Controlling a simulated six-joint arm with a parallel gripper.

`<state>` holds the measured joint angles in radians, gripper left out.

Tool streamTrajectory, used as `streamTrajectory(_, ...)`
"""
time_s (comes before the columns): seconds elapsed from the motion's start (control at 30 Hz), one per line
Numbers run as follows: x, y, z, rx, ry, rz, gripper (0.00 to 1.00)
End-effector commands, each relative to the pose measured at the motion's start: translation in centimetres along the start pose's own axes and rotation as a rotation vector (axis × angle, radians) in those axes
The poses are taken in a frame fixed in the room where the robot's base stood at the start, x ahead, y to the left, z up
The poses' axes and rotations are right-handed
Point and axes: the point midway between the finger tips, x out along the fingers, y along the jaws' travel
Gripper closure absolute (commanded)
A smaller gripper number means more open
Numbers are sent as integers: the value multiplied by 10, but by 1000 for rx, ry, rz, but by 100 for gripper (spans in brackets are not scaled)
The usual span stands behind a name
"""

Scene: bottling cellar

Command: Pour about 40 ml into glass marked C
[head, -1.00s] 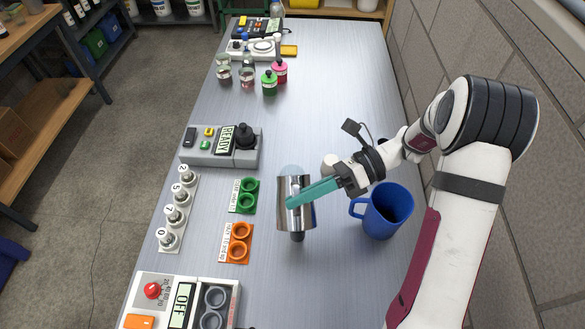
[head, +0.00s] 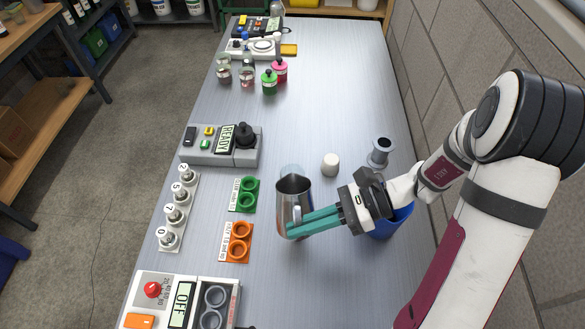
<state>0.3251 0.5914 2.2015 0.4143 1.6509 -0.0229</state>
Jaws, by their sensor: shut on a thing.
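My gripper (head: 296,228) has teal fingers and is shut on the handle of a shiny metal jug (head: 287,215). The jug stands upright or nearly so, its open mouth showing, near the middle of the bench. I cannot tell whether its base touches the bench. A clear pale glass (head: 291,170) is just behind the jug, partly hidden by it. Its liquid level does not show. No letter C is readable on any glass. Two other small clear glasses, left (head: 224,76) and right (head: 247,78), stand far back.
A blue mug (head: 403,214) is under my wrist, mostly hidden. A white cylinder (head: 330,165) and a grey spool (head: 380,152) stand behind it. Green (head: 243,195) and orange (head: 238,243) holders and a READY device (head: 215,146) lie left.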

Motion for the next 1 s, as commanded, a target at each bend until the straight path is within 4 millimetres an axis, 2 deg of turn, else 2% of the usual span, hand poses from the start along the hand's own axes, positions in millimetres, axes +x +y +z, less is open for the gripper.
streamTrajectory(0.2,12,18,-26,-251,5,-95,100)
streamTrajectory(0.4,17,23,-38,-363,7,-135,100)
streamTrajectory(0.87,18,23,-39,-382,9,-140,100)
streamTrajectory(1.0,11,24,-25,-386,11,-142,100)
